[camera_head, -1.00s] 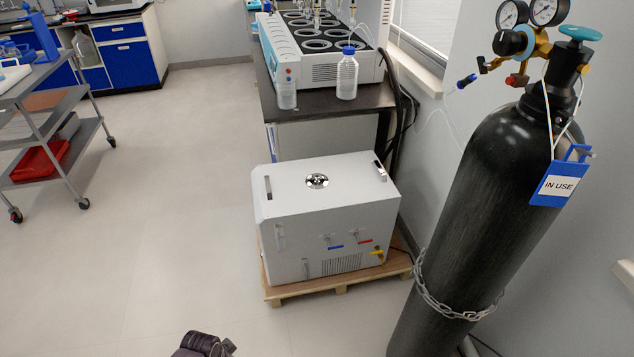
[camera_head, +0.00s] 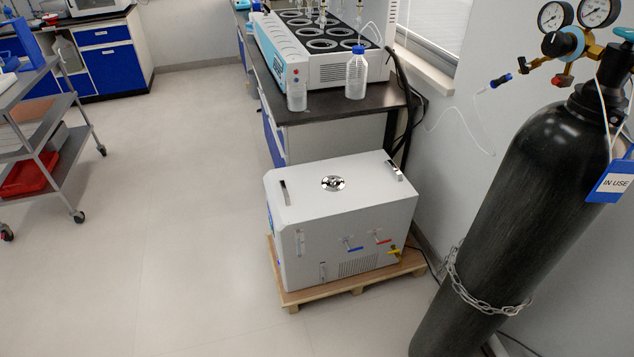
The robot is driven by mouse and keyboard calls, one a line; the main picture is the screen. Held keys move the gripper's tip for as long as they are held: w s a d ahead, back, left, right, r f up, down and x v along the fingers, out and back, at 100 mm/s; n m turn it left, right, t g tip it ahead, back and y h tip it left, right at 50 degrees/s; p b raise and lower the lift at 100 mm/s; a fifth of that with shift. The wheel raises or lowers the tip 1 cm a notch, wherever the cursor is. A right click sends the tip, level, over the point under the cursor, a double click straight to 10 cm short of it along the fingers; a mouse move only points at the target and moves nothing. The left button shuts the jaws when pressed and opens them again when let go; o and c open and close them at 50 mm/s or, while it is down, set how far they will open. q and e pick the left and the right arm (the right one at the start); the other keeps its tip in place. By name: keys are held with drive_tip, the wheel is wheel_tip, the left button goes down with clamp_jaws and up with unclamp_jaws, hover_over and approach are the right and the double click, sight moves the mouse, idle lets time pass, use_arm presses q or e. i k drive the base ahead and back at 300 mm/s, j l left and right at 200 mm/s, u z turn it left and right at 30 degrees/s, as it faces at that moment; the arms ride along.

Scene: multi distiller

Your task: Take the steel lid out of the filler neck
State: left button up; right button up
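The steel lid (camera_head: 333,184) is a small round shiny disc on top of a white box-shaped unit (camera_head: 350,215). It sits at the filler neck, which is hidden under it. The unit has a handle at each end of its top and blue, red and yellow valve levers on its front. It stands on a wooden pallet (camera_head: 293,298) on the floor. Neither of my grippers is in view.
A black gas cylinder (camera_head: 530,200) with a chain stands right of the unit. Behind is a bench (camera_head: 335,115) with the distiller (camera_head: 320,65) and two bottles. A grey cart (camera_head: 60,165) stands at left. The floor left of the unit is clear.

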sight(330, 182)
drive_tip(key=i+j, duration=0.2)
drive_tip(key=j, duration=0.15)
drive_tip(key=i+j, duration=0.15)
drive_tip(key=j, duration=0.2)
drive_tip(key=i+j+u, duration=0.1)
drive_tip(key=j, duration=0.25)
drive_tip(key=i, duration=0.1)
